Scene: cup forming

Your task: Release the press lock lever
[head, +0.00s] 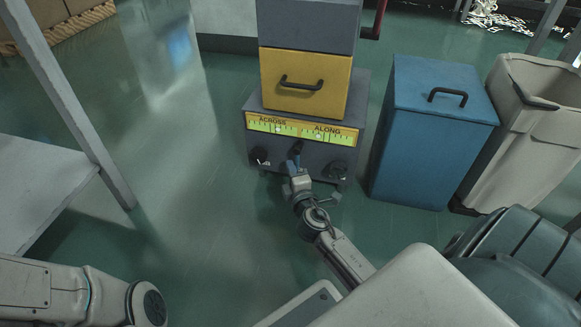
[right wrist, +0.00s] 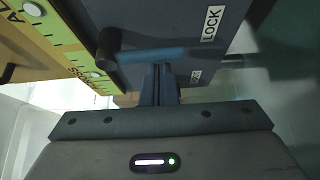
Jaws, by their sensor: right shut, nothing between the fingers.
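The press (head: 251,135) stands ahead in the head view, a dark grey cabinet with a yellow drawer front above. On its lower front is a lock lever with a dark knob end (head: 297,148), between two round dark knobs. In the right wrist view the lever (right wrist: 150,55) is a blue-grey bar with a dark end at left, near a white LOCK label (right wrist: 212,24). My right gripper (head: 294,166) is shut and empty, its fingertips (right wrist: 158,70) at the lever bar; whether they touch it I cannot tell. My left gripper is out of view.
Green gauge strips marked ACROSS and ALONG (head: 302,130) run above the knobs. A blue bin (head: 425,140) and a beige bin (head: 525,145) stand to the right of the press. A grey table (head: 40,185) is at left. The green floor between is clear.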

